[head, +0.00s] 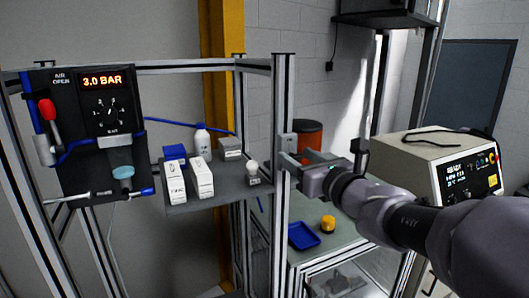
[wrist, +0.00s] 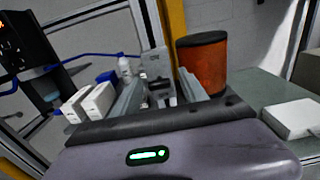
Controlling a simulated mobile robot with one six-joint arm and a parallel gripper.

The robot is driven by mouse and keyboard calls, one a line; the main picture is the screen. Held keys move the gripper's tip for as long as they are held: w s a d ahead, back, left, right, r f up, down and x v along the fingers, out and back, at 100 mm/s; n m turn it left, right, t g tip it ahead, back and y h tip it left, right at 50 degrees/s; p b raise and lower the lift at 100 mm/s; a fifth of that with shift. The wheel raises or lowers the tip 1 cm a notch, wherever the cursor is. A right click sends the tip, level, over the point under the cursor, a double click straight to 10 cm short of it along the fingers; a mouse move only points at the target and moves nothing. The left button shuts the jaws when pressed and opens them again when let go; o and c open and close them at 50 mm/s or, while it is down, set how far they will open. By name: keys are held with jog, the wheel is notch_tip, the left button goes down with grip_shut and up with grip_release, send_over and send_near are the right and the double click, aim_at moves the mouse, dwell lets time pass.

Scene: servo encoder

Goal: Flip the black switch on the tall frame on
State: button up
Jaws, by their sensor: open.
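The tall frame is made of aluminium profile, with a post (head: 280,110) in the middle of the head view. In the wrist view a light grey plate (wrist: 156,62) stands ahead of my gripper, with a small dark part (wrist: 158,86) low on it that looks like the black switch. Whether it is up or down is too small to tell. My gripper (head: 291,166) is at the post in the head view and hides that spot. In the wrist view my gripper (wrist: 160,92) is open, its fingers on either side of the dark part. Contact cannot be told.
Left of the post, a shelf (head: 210,203) holds white boxes (head: 202,178), a blue box and a white bottle (head: 201,140). A dark panel (head: 98,135) reads 3.0 BAR. An orange-red bin (wrist: 203,65) stands close right. A beige instrument (head: 415,160) stands beside my arm.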

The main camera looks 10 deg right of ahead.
jog(key=shift+s, duration=0.3)
jog(key=shift+s+r, duration=0.1)
jog(key=shift+c, duration=0.9)
grip_shut()
notch_tip(320, 180, up, 2)
jog(key=g+p, duration=0.1)
jog(key=p, duration=0.5)
jog(key=g+p, duration=0.1)
jog(key=p, duration=0.2)
jog(key=g+h+p, duration=0.1)
jog(key=p, duration=0.3)
jog(key=shift+w+r, duration=0.25)
jog(key=shift+r, duration=0.05)
jog(key=p, duration=0.1)
jog(key=g+p, duration=0.1)
jog(key=shift+w+a+f+p, duration=0.1)
jog(key=shift+f+p, duration=0.15)
jog(key=shift+p, duration=0.05)
jog(key=shift+f, duration=0.2)
